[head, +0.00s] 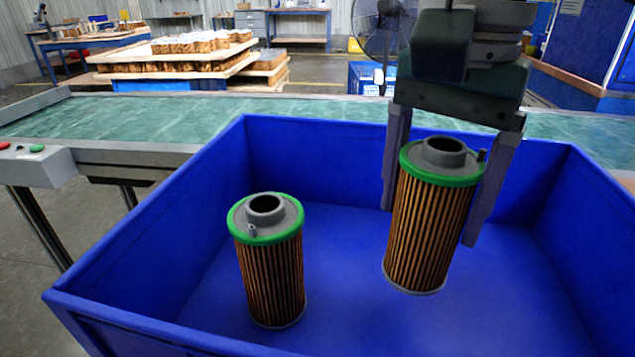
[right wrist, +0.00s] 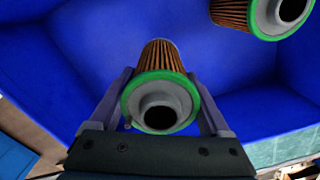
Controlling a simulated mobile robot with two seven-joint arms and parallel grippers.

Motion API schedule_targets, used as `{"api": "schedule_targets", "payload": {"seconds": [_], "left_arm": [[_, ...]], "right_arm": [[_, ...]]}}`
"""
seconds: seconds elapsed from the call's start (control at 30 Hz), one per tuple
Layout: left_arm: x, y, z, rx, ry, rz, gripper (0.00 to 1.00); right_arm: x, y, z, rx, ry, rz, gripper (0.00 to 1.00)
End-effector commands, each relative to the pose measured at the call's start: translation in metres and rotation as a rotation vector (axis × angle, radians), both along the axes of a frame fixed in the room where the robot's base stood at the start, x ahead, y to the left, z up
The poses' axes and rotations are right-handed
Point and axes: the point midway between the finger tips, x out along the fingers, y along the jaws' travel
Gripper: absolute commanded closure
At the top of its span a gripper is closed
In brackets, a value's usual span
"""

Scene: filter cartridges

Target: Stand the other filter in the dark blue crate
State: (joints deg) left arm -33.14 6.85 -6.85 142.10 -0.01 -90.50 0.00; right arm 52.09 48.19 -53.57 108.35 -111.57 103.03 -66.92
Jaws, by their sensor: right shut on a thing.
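The dark blue crate (head: 150,235) fills the lower part of the head view; its inside also shows in the right wrist view (right wrist: 60,100). One filter (head: 272,275), brown pleated with a green rim and grey cap, stands upright in the crate's left part. The other filter (head: 428,230), of the same kind, is between the fingers of my right gripper (head: 440,205), which is shut on it. It is upright, inside the crate walls at the right; I cannot tell whether its base touches the floor. In the right wrist view both the held filter (right wrist: 160,90) and the standing filter (right wrist: 255,14) show. My left gripper is out of view.
A green conveyor belt (head: 190,117) runs behind the crate. A control box with buttons (head: 30,165) is at the far left. The crate floor between the two filters is clear. A fan (head: 383,28) and loaded pallets stand farther back.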

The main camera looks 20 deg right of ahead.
Motion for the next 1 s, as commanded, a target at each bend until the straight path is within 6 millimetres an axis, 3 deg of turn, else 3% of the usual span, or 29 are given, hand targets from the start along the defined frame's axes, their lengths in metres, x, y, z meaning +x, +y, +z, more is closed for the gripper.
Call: {"api": "schedule_targets", "payload": {"seconds": [0.23,0.43,0.8,0.83,1.0], "left_arm": [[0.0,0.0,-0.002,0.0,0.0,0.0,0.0],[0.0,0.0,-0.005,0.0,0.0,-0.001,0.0],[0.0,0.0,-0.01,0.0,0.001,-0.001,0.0],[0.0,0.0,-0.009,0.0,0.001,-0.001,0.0],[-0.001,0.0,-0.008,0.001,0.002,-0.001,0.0]], "right_arm": [[0.0,0.001,-0.021,0.002,0.001,0.0,0.8],[0.0,0.0,-0.052,0.001,0.002,-0.001,0.8],[0.001,0.0,-0.057,0.001,-0.002,0.001,0.8],[0.0,0.0,-0.057,0.0,-0.001,0.001,0.18],[0.0,0.0,-0.056,0.001,0.0,0.001,0.0]]}}
